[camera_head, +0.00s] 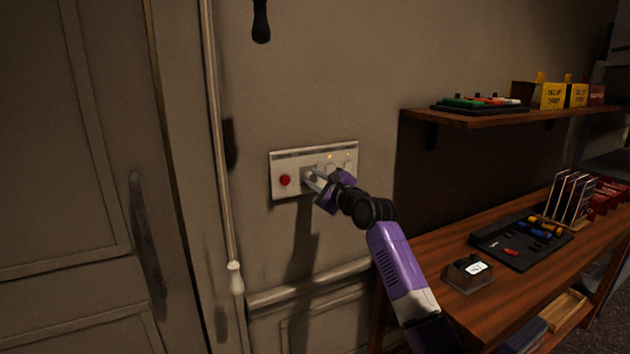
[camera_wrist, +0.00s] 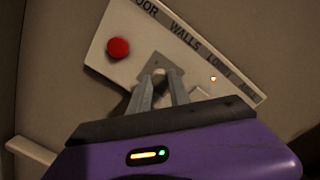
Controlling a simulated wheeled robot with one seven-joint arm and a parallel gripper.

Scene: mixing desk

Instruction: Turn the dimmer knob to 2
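A pale control panel (camera_head: 290,160) is fixed to the wall, with a red button (camera_head: 285,180) at its left. In the wrist view the panel (camera_wrist: 120,65) appears tilted, with its red button (camera_wrist: 118,47) left of my fingers. The dimmer knob (camera_wrist: 160,74) sits on a grey square plate, mostly hidden by my fingers; its setting cannot be read. My gripper (camera_head: 312,180) reaches the panel from the lower right. In the wrist view its two grey fingers (camera_wrist: 160,80) stand one on each side of the knob and appear closed on it.
A pull rod (camera_head: 220,150) hangs left of the panel, by a door (camera_head: 70,150). At the right are a shelf (camera_head: 420,117) and a wooden bench (camera_head: 425,255) with several items.

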